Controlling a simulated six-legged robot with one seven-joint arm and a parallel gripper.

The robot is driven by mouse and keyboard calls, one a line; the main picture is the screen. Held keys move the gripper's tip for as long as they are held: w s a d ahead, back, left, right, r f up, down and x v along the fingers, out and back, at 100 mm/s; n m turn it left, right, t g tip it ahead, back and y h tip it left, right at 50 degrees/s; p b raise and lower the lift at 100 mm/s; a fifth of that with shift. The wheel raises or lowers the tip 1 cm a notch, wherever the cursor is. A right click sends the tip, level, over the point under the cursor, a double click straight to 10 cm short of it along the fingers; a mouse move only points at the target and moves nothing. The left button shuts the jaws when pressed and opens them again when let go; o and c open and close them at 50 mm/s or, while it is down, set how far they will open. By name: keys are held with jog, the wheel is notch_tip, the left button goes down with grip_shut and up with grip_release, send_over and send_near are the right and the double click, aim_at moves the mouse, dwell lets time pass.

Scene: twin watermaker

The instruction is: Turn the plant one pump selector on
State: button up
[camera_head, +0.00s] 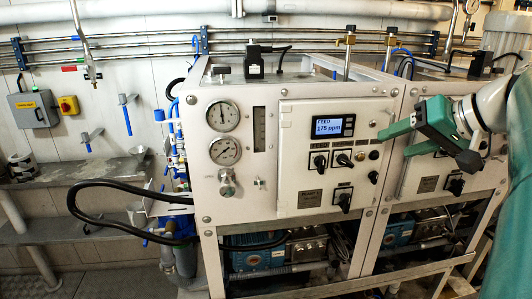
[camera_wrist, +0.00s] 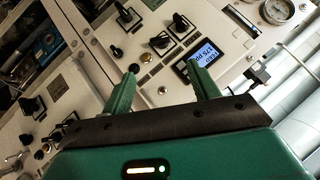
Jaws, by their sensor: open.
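The plant one panel (camera_head: 300,120) is white, with a lit display reading 175 ppm (camera_head: 334,126) and a plate that appears to read PLANT 1 (camera_head: 310,198). Below the display are two black selector knobs, a left one (camera_head: 320,162) and a right one (camera_head: 343,160). A third knob (camera_head: 345,201) sits lower; their labels are too small to read, so I cannot tell which is the pump selector. My gripper (camera_head: 393,144) is open and empty at the panel's right. In the wrist view, my gripper (camera_wrist: 163,72) shows the two upper knobs (camera_wrist: 160,40) (camera_wrist: 180,22) beyond its fingertips.
A smaller black knob (camera_head: 374,177) sits at the panel's right edge. Two gauges (camera_head: 223,116) (camera_head: 225,151) are on the left. A second panel (camera_head: 425,172) stands partly behind my arm. A black hose (camera_head: 110,184) loops out at left. Pumps (camera_head: 262,252) sit below.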

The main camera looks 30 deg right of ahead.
aim_at(347, 161)
jog(key=x, duration=1.3)
jog(key=shift+w+f, duration=0.1)
jog(key=shift+w, duration=0.15)
jog(key=c, duration=1)
